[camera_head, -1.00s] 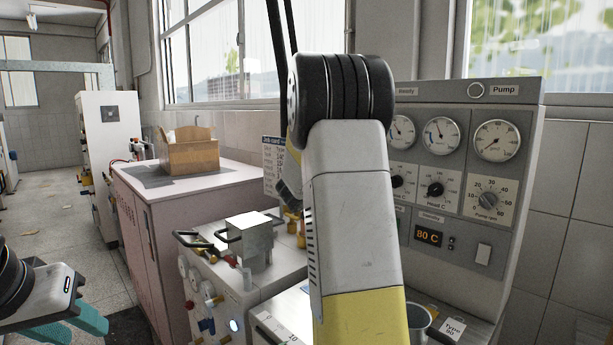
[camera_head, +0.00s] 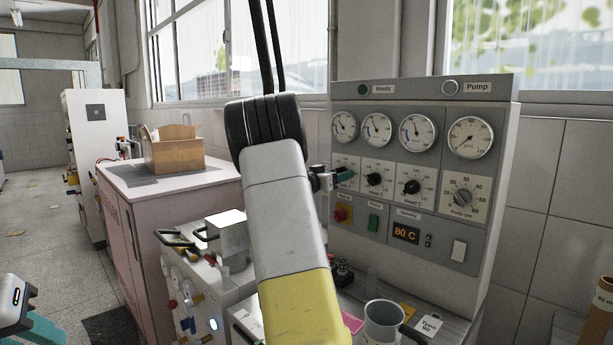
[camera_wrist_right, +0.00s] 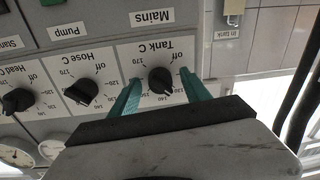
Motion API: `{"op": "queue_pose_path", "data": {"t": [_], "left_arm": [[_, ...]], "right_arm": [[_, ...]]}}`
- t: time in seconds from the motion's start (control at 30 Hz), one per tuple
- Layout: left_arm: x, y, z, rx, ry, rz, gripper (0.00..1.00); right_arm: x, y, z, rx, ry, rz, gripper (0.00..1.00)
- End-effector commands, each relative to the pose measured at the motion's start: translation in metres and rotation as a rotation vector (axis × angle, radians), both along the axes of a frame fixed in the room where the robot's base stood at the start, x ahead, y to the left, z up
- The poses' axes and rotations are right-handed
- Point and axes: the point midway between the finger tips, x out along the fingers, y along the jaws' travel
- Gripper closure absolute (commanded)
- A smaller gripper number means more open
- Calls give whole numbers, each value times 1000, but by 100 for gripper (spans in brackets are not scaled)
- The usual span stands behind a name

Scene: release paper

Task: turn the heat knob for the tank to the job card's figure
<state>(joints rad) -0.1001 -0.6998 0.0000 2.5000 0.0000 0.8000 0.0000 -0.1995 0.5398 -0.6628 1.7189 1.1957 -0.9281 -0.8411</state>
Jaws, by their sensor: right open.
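The heat knob labelled Tank C (camera_wrist_right: 160,80) is a black knob on a white dial plate, seen upside down in the right wrist view. My right gripper (camera_wrist_right: 159,76) is open, with one teal finger on each side of this knob; I cannot tell whether they touch it. In the head view my right gripper (camera_head: 337,177) is at the leftmost dial of the control panel (camera_head: 345,225) and hides that knob. The knob's exact setting is unclear. The job card is hidden in the head view. My left gripper (camera_head: 40,331) is partly visible at the lower left.
The Hose C knob (camera_head: 374,180), Head C knob (camera_head: 411,187) and Pump rpm knob (camera_head: 462,198) are to the right. A metal cup (camera_head: 384,325) stands below the panel. A box (camera_head: 173,150) sits on the cabinet.

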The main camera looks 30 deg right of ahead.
Motion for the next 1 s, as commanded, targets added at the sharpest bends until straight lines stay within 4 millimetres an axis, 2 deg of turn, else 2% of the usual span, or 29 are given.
{"op": "queue_pose_path", "data": {"t": [0.17, 0.4, 0.47, 0.77, 1.0], "left_arm": [[0, 0, 0, 0, 0, 0, 64], [0, 0, 0, 0, 0, 0, 64], [0, 0, 0, 0, 0, 0, 64], [0, 0, 0, 0, 0, 0, 64], [0, 0, 0, 0, 0, 0, 64]], "right_arm": [[0, 0, 0, 0, 0, 0, 45], [0, 0, 0, 0, 0, 0, 90], [0, 0, 0, 0, -1, 0, 100], [0, 0, 0, 10, -31, 0, 100], [0, 0, -1, 46, -155, -1, 100]]}}
